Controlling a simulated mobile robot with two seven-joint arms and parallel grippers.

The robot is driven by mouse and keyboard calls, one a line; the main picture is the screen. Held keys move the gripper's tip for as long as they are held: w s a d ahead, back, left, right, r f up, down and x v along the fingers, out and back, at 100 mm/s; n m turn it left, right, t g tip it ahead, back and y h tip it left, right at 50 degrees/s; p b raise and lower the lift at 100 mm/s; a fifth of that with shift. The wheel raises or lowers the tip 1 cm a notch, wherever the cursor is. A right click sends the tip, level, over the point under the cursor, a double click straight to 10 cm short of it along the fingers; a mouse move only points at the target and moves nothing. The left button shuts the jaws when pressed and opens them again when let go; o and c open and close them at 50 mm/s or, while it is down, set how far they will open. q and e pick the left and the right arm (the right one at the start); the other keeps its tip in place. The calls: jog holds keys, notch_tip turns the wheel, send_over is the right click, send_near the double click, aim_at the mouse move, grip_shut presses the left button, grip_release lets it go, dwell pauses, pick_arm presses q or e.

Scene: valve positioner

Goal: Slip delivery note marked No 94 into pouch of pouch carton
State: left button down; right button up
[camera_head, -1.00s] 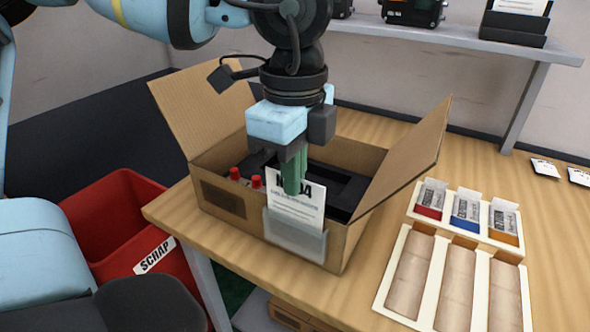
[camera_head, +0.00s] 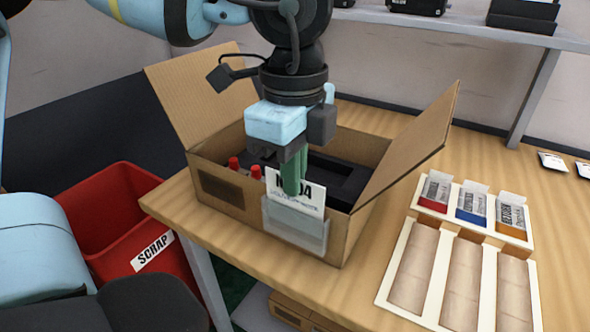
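The delivery note (camera_head: 305,197) is a white card whose heading is partly covered by the gripper; the end of it reads 94 or similar. Its lower part is inside the clear pouch (camera_head: 295,235) on the front of the open pouch carton (camera_head: 222,197). The upper part stands out above the pouch rim. My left gripper (camera_head: 291,188) points down in front of the carton, its green fingers at the top of the note and seemingly closed on it. The fingers hide part of the note. My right gripper does not show.
Inside the carton are a dark insert (camera_head: 345,180) and red-capped parts (camera_head: 234,164). Its flaps stand open. A red scrap bin (camera_head: 113,220) is at the left. A shelf (camera_head: 440,22) is behind.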

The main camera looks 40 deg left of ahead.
pick_arm(q)
jog(key=shift+f+b, duration=0.7)
jog(key=shift+f, duration=0.1)
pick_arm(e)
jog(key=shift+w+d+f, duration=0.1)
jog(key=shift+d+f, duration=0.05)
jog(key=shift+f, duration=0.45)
pick_arm(q)
jog(key=c, duration=1.6)
grip_release()
jog(key=shift+r, duration=0.1)
